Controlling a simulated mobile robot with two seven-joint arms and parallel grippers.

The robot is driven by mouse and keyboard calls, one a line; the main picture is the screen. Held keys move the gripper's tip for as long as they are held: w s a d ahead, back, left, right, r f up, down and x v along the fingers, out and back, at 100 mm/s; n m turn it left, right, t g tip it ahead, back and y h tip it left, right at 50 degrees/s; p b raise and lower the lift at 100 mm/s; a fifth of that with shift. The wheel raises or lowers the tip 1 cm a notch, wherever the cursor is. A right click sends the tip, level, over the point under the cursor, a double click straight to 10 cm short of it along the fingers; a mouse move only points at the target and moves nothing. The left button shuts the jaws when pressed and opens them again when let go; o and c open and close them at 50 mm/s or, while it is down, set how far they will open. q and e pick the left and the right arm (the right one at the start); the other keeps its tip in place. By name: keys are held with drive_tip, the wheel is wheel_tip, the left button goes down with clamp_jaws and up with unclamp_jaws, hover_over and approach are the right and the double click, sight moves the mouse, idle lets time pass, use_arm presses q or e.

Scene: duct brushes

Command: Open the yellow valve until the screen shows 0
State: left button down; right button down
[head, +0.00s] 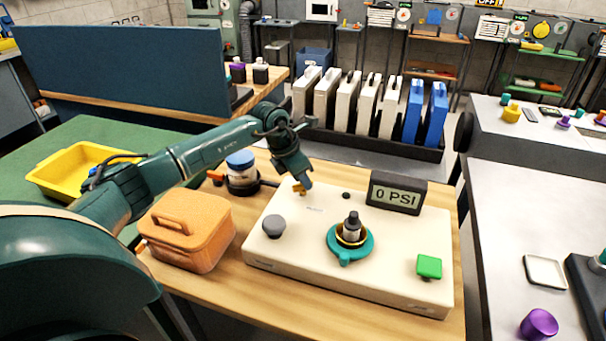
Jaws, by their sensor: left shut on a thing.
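The cream panel box (300,264) sits on the wooden table in the head view. Its screen (396,195) at the back right reads "0 PSI". The small yellow valve (299,188) is at the back left of the panel, partly hidden by my left gripper. My left gripper (303,181) reaches down from the left and is shut on the yellow valve. My right gripper is not in view.
On the panel are a grey knob (273,226), a teal ring with a dark fitting (350,242) and a green button (429,267). An orange case (188,232) and a blue-lidded jar (241,170) stand left of it, close to my arm.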

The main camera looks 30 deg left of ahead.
use_arm(q)
drive_tip(key=n+y, duration=0.1)
drive_tip(key=n, duration=0.2)
drive_tip(key=shift+n+t+p, duration=0.3)
drive_tip(key=shift+n, duration=0.1)
drive_tip(key=shift+n+y, duration=0.9)
drive_tip(key=shift+n, duration=1.1)
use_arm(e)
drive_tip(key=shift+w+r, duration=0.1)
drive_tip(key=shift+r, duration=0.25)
use_arm(q)
drive_tip(key=c, duration=1.5)
unclamp_jaws()
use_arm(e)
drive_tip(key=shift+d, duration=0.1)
use_arm(q)
drive_tip(key=shift+o, duration=0.2)
drive_tip(key=shift+s+r, duration=0.15)
drive_tip(key=shift+r, duration=0.4)
drive_tip(key=b+v, duration=0.1)
drive_tip(key=v, duration=1.1)
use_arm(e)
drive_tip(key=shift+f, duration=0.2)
